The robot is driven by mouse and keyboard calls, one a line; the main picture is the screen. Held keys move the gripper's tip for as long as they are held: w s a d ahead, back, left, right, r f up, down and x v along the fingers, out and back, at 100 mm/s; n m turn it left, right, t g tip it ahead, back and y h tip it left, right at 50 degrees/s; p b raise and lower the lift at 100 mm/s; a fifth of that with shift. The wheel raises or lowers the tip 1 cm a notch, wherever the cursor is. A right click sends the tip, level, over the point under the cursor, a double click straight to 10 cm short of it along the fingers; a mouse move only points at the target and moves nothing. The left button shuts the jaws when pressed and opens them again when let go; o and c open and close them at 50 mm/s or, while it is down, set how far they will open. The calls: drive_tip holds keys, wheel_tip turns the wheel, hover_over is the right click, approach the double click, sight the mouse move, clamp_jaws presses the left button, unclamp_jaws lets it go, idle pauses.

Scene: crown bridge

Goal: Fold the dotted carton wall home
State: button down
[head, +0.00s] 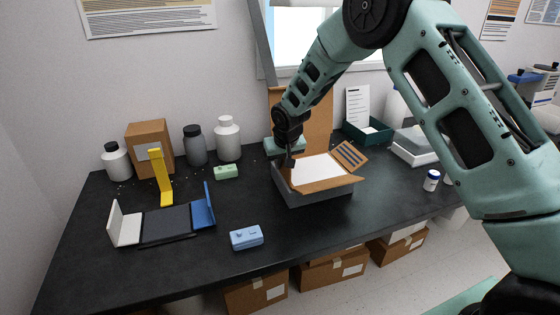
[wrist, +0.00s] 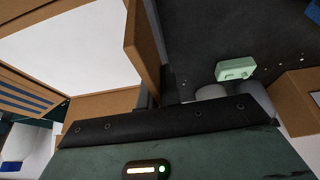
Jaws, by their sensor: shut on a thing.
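An open carton (head: 318,188) with a grey outside and brown flaps stands mid-table, with a white sheet (head: 317,170) inside. Its tall back wall (head: 318,120) stands up, and its right wall with dark blue stripes (head: 350,156) leans outward. My gripper (head: 290,160) is at the carton's left side, pointing down. In the wrist view my gripper (wrist: 155,92) is shut on a plain brown carton wall (wrist: 146,50), which stands roughly upright beside the white sheet. I see no dots on any wall; the held wall's other face is hidden.
Left on the black table is a dark panel (head: 165,224) with raised white, yellow and blue flaps. A blue box (head: 246,237) and a green box (head: 226,171) lie nearby. Several bottles and a brown box (head: 150,148) stand behind. A green tray (head: 368,132) sits at back right.

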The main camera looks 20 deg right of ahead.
idle(0.4)
drive_tip(key=c, duration=1.6)
unclamp_jaws()
drive_tip(key=b+v, duration=0.1)
drive_tip(key=v, duration=1.6)
drive_tip(key=shift+r+b, duration=0.2)
drive_tip(key=shift+b, duration=0.15)
